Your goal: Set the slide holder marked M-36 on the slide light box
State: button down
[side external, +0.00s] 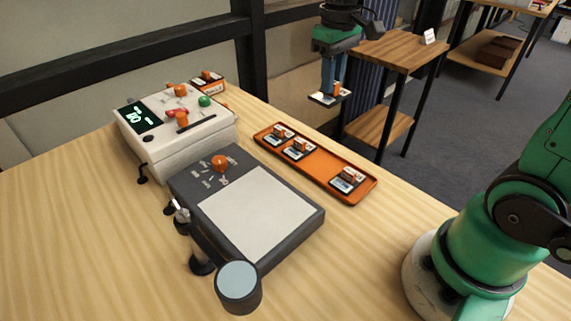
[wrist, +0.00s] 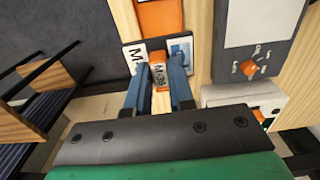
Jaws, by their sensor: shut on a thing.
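A slide holder (side external: 330,98) with an orange grip tab hangs in the air beyond the far end of the orange tray. In the wrist view the holder (wrist: 181,48) shows a label that starts with M-3; the last digit is hard to read. My gripper (side external: 332,85) is shut on its tab, with the blue fingers (wrist: 158,88) on either side. The slide light box (side external: 258,213) lies on the table with a bare pale panel. It also shows at upper right in the wrist view (wrist: 264,25).
An orange tray (side external: 328,178) holds three more slide holders, with a gap between two of them. A white control unit (side external: 185,135) with a green display stands behind the light box. A loupe-like cylinder (side external: 238,285) stands at the box's front corner. A wooden side table (side external: 392,50) is behind my gripper.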

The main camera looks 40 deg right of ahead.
notch_tip(320, 180, up, 4)
jog(key=shift+f, duration=0.25)
jog(key=shift+s+a+f, duration=0.2)
jog(key=shift+a+f, duration=1.7)
jog(key=shift+a, duration=0.85)
jog(key=shift+s+a+f, duration=0.25)
jog(key=shift+a+f, duration=1.6)
jog(key=shift+a, duration=0.9)
jog(key=shift+s+a+f, duration=0.2)
jog(key=shift+a+f, duration=1.7)
jog(key=shift+a, duration=0.85)
jog(key=shift+f, duration=0.15)
jog(key=shift+f, duration=0.75)
jog(key=shift+f, duration=0.1)
jog(key=shift+f, duration=0.7)
